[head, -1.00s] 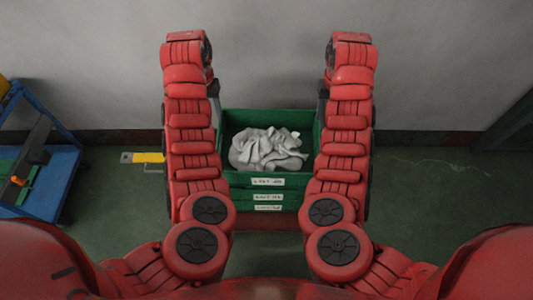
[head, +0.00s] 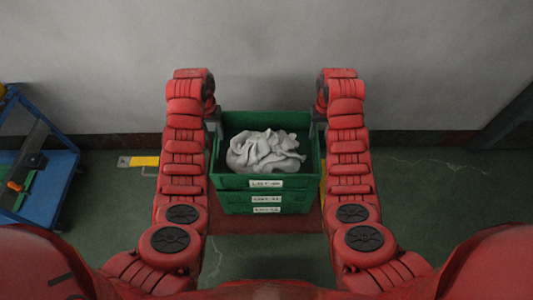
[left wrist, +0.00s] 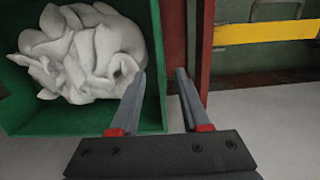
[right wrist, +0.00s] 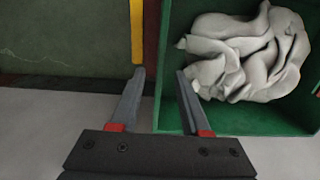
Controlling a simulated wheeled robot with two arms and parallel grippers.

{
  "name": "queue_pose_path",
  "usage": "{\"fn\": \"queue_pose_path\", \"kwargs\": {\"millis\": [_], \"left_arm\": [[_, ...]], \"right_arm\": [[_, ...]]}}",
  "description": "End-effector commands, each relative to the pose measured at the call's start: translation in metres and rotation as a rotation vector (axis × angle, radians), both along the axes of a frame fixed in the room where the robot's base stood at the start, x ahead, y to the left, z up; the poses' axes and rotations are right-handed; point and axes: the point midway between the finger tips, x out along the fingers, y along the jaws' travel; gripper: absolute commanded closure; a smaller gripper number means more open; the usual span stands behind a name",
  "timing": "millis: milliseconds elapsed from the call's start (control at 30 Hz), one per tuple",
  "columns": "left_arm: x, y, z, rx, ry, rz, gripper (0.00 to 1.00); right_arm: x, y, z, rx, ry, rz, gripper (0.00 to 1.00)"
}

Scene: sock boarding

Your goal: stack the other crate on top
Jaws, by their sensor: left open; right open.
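A stack of green crates (head: 268,182) with white labels on the front stands in front of me. The top crate holds a heap of grey-white socks (head: 264,151). My left gripper (head: 213,120) is open at the top crate's left wall; in the left wrist view its fingers (left wrist: 158,98) appear on either side of that wall (left wrist: 157,45). My right gripper (head: 320,118) is open at the right wall; in the right wrist view its fingers (right wrist: 158,100) also appear on either side of the wall (right wrist: 165,50). I cannot tell whether the fingers touch it.
The stack stands on a red base (head: 265,222) on the green floor. A blue cart (head: 50,185) stands at the left, with a yellow floor marking (head: 144,161) beside it. A grey wall (head: 270,50) runs behind. The floor at the right is clear.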

Motion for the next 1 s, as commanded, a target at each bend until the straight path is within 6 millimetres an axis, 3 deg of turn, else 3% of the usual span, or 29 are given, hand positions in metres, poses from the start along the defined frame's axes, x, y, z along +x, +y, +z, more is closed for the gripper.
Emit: {"fn": "queue_pose_path", "kwargs": {"millis": [200, 400, 600, 900, 1000], "left_arm": [[-0.002, -0.001, -0.044, -0.001, 0.008, 0.0, 0.54], [0.0, -0.001, -0.068, -0.002, 0.002, 0.001, 0.54], [-0.001, -0.001, -0.079, 0.001, 0.003, 0.001, 0.54], [0.0, -0.001, -0.079, 0.001, 0.001, 0.0, 0.54], [0.0, -0.001, -0.079, 0.001, 0.001, 0.0, 0.7]], "right_arm": [[-0.001, 0.0, -0.044, 0.0, 0.006, 0.0, 0.54], [0.0, 0.0, -0.068, 0.0, 0.002, -0.002, 0.54], [0.0, 0.0, -0.078, -0.002, 0.001, 0.001, 0.54], [0.0, 0.0, -0.079, -0.002, 0.0, 0.001, 0.54], [0.0, 0.0, -0.079, -0.002, 0.0, 0.001, 0.7]]}}
